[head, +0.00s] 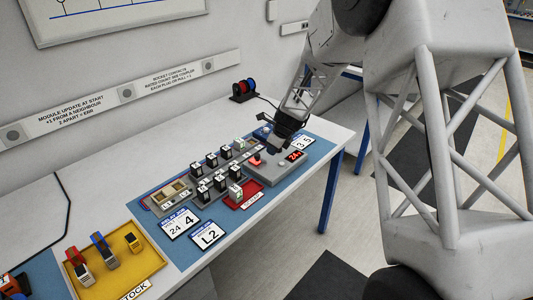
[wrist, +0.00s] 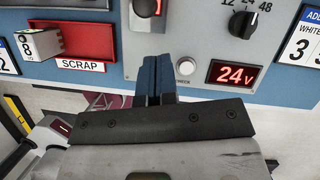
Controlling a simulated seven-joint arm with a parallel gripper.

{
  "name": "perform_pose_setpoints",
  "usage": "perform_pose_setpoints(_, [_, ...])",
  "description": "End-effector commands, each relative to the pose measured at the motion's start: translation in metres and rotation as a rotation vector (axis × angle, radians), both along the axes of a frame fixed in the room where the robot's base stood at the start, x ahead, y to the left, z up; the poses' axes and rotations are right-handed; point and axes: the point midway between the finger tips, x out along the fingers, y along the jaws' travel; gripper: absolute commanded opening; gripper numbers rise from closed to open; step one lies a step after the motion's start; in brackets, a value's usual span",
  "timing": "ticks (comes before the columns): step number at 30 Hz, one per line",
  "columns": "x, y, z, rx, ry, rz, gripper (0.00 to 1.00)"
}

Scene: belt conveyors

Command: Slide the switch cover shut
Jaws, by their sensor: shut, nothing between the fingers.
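A grey control box (head: 283,172) stands at the right end of the blue mat. A red-lit switch (wrist: 147,8) in a pale frame sits at the top edge of the wrist view, and its red glow also shows in the head view (head: 255,160). I cannot make out the cover itself; part of the switch area is cut off. My gripper (wrist: 156,75) is shut and empty, its fingertips over the box, below the switch in the wrist view and left of a white button (wrist: 185,67). In the head view my gripper (head: 272,147) is above the box.
The box also has a black knob (wrist: 243,22) and a red 24V display (wrist: 237,74). A red scrap tray (wrist: 84,50) with a module is to the left. Several modules (head: 212,160) stand in rows on the mat. A yellow stock tray (head: 141,265) is at front left.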

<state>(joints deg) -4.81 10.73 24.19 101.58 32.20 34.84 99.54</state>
Motion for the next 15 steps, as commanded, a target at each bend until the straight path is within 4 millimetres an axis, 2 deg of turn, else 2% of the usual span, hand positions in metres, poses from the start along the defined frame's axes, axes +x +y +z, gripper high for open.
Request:
perform_pose_setpoints(3, [-0.004,-0.007,0.020,0.000,-0.001,0.000,0.00])
perform_pose_setpoints(9, [-0.010,-0.017,0.048,0.001,-0.001,-0.001,0.00])
perform_pose_setpoints(15, [-0.013,-0.022,0.064,0.000,0.000,0.000,0.00])
